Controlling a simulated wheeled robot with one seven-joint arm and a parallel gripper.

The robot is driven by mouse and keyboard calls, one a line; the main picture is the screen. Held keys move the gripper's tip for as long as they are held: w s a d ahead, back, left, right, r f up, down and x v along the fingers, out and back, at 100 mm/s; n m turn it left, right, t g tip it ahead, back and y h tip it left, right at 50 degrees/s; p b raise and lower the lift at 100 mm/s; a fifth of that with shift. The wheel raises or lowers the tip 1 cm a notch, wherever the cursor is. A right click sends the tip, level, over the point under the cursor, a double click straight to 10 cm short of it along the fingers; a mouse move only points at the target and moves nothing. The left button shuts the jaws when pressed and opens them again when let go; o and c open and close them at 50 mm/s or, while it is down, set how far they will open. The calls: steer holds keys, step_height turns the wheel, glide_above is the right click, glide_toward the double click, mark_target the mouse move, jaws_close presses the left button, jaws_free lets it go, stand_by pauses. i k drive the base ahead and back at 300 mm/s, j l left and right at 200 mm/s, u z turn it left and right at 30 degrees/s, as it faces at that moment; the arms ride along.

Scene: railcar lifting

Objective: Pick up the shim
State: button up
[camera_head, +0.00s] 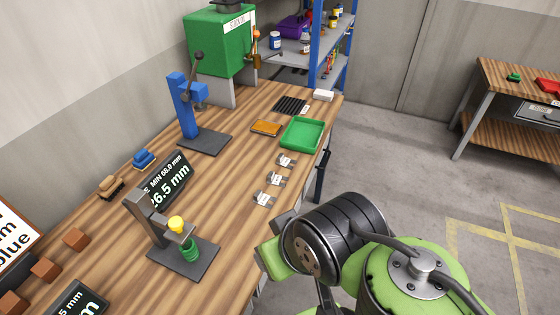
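Three small thin grey metal pieces with white labels lie in a row near the right edge of the wooden workbench. They look like shims: the far shim (286,160), the middle shim (275,179) and the near shim (264,198). Their label text is too small to read. My green and black arm reaches in from the lower right, in front of the bench edge. I cannot make out the fingers of my gripper. None of the three pieces is seen held.
A green tray (303,134) and an orange-brown flat item (265,128) lie beyond the shims. A grey stand (183,258) with a green spring and yellow knob stands left of them, near a display (166,182). A blue press (181,105) stands farther back. Bare wood lies between.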

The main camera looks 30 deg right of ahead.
mark_target(281, 160)
steer(key=i+l+u, duration=0.15)
steer(key=l+u, duration=0.25)
steer(key=i+l+u, duration=0.1)
steer(key=l+u, duration=0.15)
steer(key=u, duration=0.2)
steer(key=l+u, duration=1.1)
steer(key=u, duration=0.15)
